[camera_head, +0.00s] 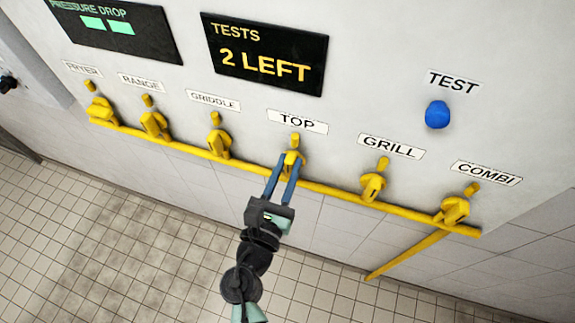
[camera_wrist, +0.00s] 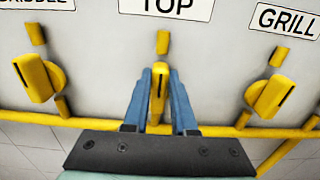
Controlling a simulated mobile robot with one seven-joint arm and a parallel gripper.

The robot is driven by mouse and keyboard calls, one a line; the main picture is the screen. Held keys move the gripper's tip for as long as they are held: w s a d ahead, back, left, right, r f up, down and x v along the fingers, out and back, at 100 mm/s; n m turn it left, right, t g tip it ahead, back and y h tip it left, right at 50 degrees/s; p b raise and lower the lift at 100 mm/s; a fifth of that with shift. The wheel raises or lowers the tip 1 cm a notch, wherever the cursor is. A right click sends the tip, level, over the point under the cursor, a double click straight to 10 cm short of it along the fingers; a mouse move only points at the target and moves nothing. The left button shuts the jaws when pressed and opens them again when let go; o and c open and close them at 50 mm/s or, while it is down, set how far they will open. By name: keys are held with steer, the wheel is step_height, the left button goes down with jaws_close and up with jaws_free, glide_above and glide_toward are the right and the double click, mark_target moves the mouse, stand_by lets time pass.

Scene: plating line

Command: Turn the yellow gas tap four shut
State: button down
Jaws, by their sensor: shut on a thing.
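The yellow gas tap four (camera_head: 292,158) is the fourth from the left, under the label TOP, on the yellow pipe. It also shows in the wrist view (camera_wrist: 158,92), where its handle stands upright, in line with the short yellow stub above it. My gripper (camera_head: 287,161) is shut on this handle, one blue finger on each side. In the wrist view my gripper (camera_wrist: 160,80) straddles the handle, and the fingers hide its sides.
Taps for griddle (camera_head: 218,140) and grill (camera_head: 373,184) flank it closely. A yellow pipe (camera_head: 330,191) runs below the taps. A blue TEST button (camera_head: 437,114) is at the right. A screen (camera_head: 263,55) reads "2 LEFT". The tiled floor below is clear.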

mark_target(304, 164)
steer(key=shift+m+b, duration=0.3)
steer(key=m+b, duration=0.3)
steer(key=m, duration=0.1)
steer(key=d+f+m+b, duration=0.1)
steer(key=m+b, duration=0.3)
steer(key=m, duration=0.1)
steer(key=d+f+m+b, duration=0.1)
steer(key=m+b, duration=0.3)
steer(key=shift+s+d+m, duration=0.1)
steer(key=shift+s+m, duration=0.2)
steer(key=shift+s, duration=0.1)
steer(key=shift+f+m+b, duration=0.15)
steer(key=shift+m+b, duration=0.6)
steer(key=shift+m, duration=0.15)
steer(key=shift+f+m+b, duration=0.15)
steer(key=shift+m+b, duration=0.6)
steer(key=shift+m, duration=0.15)
steer(key=c, duration=0.7)
jaws_free()
